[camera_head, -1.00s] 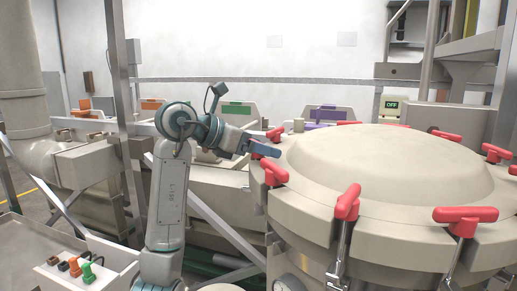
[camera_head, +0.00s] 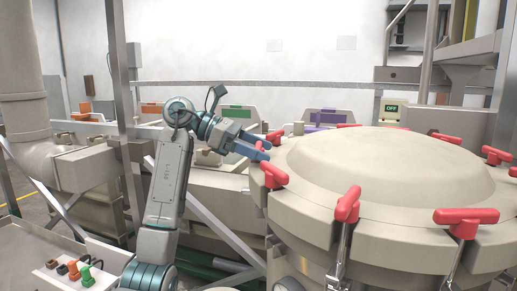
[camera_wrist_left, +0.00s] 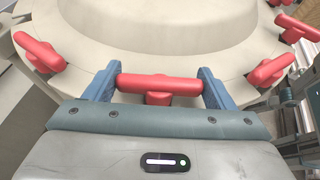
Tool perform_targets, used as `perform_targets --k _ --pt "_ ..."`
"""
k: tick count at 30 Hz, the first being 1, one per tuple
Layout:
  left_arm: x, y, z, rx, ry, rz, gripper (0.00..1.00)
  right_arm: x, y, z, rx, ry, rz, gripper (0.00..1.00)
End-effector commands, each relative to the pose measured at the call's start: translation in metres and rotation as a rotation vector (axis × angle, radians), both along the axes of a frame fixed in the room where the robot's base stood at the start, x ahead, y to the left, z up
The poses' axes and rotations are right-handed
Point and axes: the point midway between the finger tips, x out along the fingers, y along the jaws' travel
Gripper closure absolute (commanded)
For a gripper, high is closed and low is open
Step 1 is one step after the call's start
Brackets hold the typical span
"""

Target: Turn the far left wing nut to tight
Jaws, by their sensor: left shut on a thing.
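My left gripper (camera_head: 258,146) is at the left rim of the round beige lid (camera_head: 390,165). It is shut on a red wing nut (camera_wrist_left: 160,85) there, with a blue finger at each end of its bar in the left wrist view. In the head view this nut is mostly hidden by the fingers. A neighbouring red nut (camera_head: 275,136) stands just beyond it, and another (camera_head: 270,174) stands nearer to me. My right gripper is not in view.
More red wing nuts stand around the lid's rim, including the near ones (camera_head: 347,204) and (camera_head: 465,217). A metal post (camera_head: 122,110) stands left of my arm. A panel with coloured switches (camera_head: 75,268) is at the lower left. An OFF sign (camera_head: 392,108) stands behind the lid.

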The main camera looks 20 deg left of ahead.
Motion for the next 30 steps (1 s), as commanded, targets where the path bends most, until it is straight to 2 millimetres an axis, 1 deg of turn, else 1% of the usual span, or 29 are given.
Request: perform_targets --k 11,12,14,15,25,28,30 --pt "0.0 0.0 0.002 -0.002 -0.002 -0.005 0.46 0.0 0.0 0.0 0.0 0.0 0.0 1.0" --pt "0.0 0.0 0.002 -0.002 -0.002 -0.005 0.21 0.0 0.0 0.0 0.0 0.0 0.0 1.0" --pt "0.0 0.0 0.001 -0.002 -0.002 -0.004 0.09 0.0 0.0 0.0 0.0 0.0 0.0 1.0" --pt "0.0 0.0 0.001 -0.002 -0.002 -0.004 0.01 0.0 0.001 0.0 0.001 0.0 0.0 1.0" --pt "0.0 0.002 0.001 0.0 -0.001 -0.004 0.01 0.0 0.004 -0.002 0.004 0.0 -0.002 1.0" --pt "-0.002 0.012 0.003 0.0 -0.002 -0.001 0.01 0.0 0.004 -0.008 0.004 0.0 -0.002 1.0" --pt "-0.004 0.022 0.006 0.001 -0.003 0.0 0.01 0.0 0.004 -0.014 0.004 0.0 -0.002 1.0"
